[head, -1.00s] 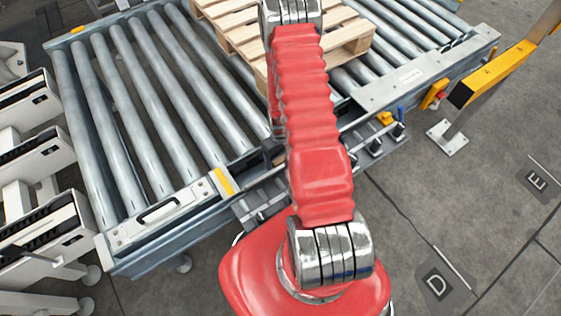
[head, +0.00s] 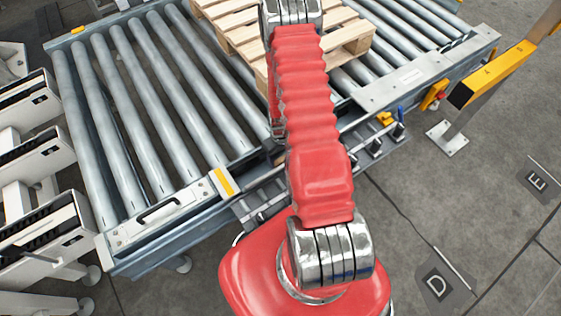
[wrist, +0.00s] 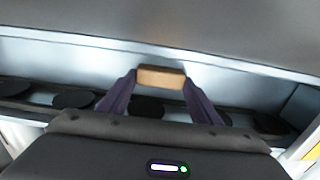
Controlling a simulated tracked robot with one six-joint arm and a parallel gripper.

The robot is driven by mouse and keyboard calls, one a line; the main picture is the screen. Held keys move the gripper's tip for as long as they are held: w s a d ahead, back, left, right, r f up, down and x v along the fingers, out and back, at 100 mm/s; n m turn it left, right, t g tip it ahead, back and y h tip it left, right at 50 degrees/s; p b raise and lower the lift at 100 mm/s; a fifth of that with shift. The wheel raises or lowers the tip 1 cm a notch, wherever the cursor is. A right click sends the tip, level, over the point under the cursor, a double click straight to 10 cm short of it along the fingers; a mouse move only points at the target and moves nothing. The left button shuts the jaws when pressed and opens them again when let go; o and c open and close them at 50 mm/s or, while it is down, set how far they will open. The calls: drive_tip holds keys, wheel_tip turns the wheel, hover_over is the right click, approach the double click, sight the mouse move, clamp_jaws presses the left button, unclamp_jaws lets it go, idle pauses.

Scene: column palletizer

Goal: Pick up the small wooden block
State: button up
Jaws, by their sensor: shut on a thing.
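The small wooden block (wrist: 161,77) is light brown and shows at the upper middle of the wrist view. My gripper (wrist: 162,82) has its two dark fingers on either side of the block and is shut on it. A blurred, pale metal surface lies behind the block. In the head view my red arm covers the middle of the picture, and neither the gripper nor the held block can be made out there.
A roller conveyor (head: 125,125) fills the left and centre of the head view. A wooden pallet (head: 345,40) lies on it behind my arm. White machine units (head: 40,160) stand at the left. A yellow-topped post (head: 500,70) stands at the right. Grey floor is open at lower right.

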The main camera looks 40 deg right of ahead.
sight(280, 158)
wheel_tip(280, 158, up, 10)
idle(0.9)
idle(0.5)
